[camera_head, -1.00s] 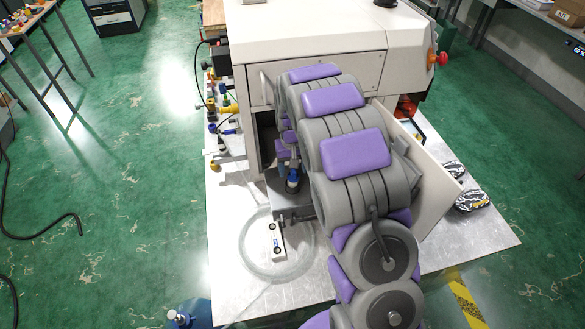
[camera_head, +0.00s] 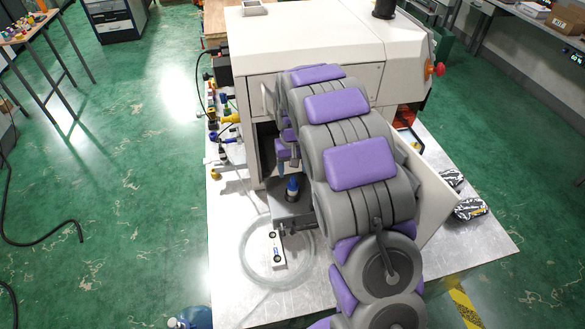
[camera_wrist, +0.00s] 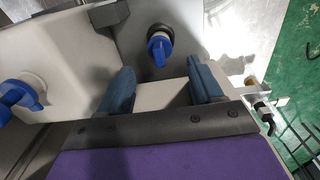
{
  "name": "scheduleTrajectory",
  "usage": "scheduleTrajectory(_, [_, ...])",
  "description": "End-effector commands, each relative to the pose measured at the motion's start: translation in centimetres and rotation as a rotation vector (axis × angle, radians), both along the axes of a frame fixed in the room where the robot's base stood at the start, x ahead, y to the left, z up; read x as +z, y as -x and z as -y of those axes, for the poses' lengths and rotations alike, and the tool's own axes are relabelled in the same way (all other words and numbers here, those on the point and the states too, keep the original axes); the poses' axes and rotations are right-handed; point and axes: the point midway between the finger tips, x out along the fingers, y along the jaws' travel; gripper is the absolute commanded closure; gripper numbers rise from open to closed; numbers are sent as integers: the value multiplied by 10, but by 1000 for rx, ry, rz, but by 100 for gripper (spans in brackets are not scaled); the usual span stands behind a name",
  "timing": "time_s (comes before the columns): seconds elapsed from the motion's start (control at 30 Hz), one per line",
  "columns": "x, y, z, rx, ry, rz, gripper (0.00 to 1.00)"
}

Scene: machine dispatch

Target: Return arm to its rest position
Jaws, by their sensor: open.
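My arm reaches forward over the metal platform to the open front of a white machine (camera_head: 300,40). My gripper (camera_wrist: 162,85) is open in the wrist view, its two blue-grey fingers apart and nothing held between them. A blue-topped part (camera_wrist: 160,47) shows beyond the fingers, apart from them. In the head view the arm hides most of the gripper. A blue-topped part (camera_head: 292,187) stands upright on a dark grey block (camera_head: 290,212) below and in front of the gripper area.
An open machine door panel (camera_head: 436,200) stands close to the arm's right. Fittings line the machine's left side. Another blue knob (camera_wrist: 15,92) shows at the wrist view's left. Green floor is open at left.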

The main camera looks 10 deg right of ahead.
Motion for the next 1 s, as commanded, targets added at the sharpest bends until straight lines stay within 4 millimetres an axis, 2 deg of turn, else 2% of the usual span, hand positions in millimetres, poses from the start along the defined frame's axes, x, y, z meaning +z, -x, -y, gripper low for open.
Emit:
scheduleTrajectory(0.67, [1,1,0,0,0,0,35])
scheduleTrajectory(0.83, [16,15,2,-4,4,-5,35])
scheduleTrajectory(1.0, [42,44,4,-12,9,-16,35])
